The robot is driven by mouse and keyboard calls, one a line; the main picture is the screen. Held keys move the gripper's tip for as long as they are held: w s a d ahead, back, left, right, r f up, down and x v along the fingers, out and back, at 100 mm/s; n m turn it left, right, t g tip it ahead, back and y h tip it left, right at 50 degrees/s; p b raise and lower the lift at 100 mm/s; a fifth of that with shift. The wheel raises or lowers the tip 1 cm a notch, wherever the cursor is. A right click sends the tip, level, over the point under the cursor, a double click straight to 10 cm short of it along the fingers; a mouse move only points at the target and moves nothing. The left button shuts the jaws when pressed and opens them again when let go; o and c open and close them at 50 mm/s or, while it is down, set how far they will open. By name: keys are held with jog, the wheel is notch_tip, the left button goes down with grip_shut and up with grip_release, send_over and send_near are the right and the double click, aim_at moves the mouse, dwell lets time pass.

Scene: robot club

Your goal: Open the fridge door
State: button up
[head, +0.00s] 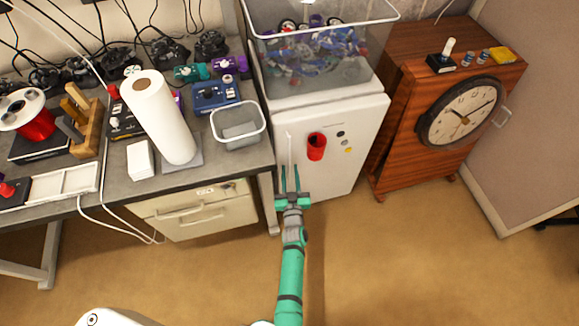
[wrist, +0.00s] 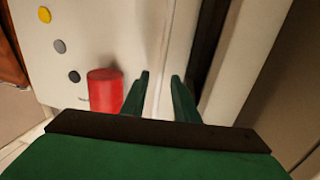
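The fridge is a small white one. Its white door (head: 345,140) looks shut and faces me, with a red cylinder (head: 316,146) and several small round magnets on it. A thin pale vertical handle (head: 290,148) runs near the door's left edge. My gripper (head: 290,170) is open and empty in front of that edge, its green fingers pointing at the door. In the wrist view, the handle (wrist: 164,70) shows as a pale upright strip in line with the gap between the fingers (wrist: 160,90). I cannot tell whether the fingertips reach around it.
A clear bin (head: 318,60) of small parts stands on the fridge. A desk with drawers (head: 200,210) is close on the left, and a wooden cabinet (head: 400,130) with a clock (head: 460,112) is on the right. The floor (head: 400,260) in front is clear.

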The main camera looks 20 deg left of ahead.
jog(key=shift+x, duration=1.4)
grip_shut()
